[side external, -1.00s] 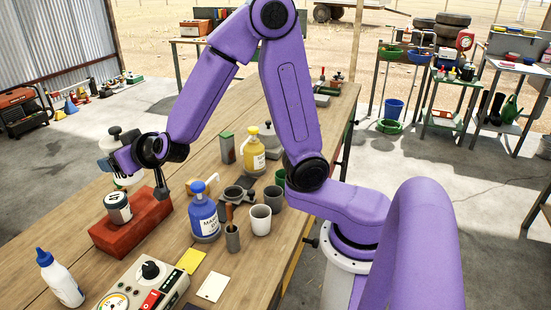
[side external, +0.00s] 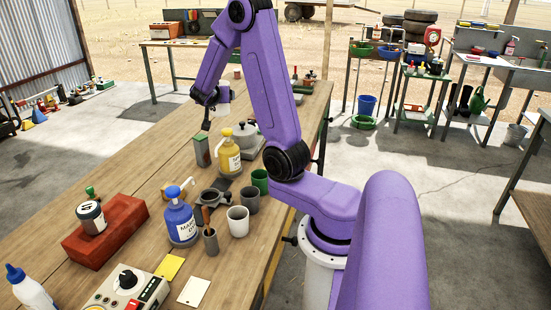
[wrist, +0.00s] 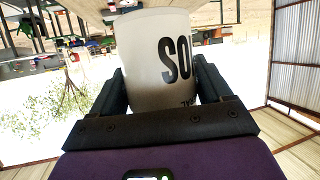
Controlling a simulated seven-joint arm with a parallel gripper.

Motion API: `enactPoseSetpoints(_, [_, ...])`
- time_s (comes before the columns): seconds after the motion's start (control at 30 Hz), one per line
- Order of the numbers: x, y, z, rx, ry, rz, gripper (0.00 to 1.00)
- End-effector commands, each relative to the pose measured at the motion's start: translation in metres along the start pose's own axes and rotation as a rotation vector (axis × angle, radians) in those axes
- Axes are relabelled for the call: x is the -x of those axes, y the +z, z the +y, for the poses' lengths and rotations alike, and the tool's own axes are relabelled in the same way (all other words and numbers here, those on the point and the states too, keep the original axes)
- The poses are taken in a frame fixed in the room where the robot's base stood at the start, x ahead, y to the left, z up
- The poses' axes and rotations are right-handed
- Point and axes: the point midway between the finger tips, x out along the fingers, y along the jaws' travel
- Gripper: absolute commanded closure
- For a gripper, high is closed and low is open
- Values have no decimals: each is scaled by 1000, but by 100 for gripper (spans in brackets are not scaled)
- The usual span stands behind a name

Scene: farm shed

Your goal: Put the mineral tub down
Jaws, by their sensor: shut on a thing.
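My gripper (side external: 210,100) is over the far part of the wooden bench (side external: 160,125), above its top. It is shut on a white tub (side external: 223,96), partly hidden by the wrist in the side view. In the wrist view the tub (wrist: 160,50) fills the space between the two dark fingers and shows large dark letters starting "SO". It looks inverted or tilted in that view. I cannot tell its exact height over the bench.
Bench left of the gripper is clear.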

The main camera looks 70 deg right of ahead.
Motion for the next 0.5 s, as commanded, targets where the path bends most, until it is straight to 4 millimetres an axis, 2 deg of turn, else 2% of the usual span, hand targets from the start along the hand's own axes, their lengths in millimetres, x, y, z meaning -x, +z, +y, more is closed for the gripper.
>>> enactPoseSetpoints(0.03, [-12,-5,22,-25,57,0,70])
enactPoseSetpoints(0.2, [-41,-15,84,-89,213,-5,70])
enactPoseSetpoints(0.3, [-51,-18,114,-118,284,-8,70])
enactPoseSetpoints(0.5, [-62,-20,159,-160,388,-13,70])
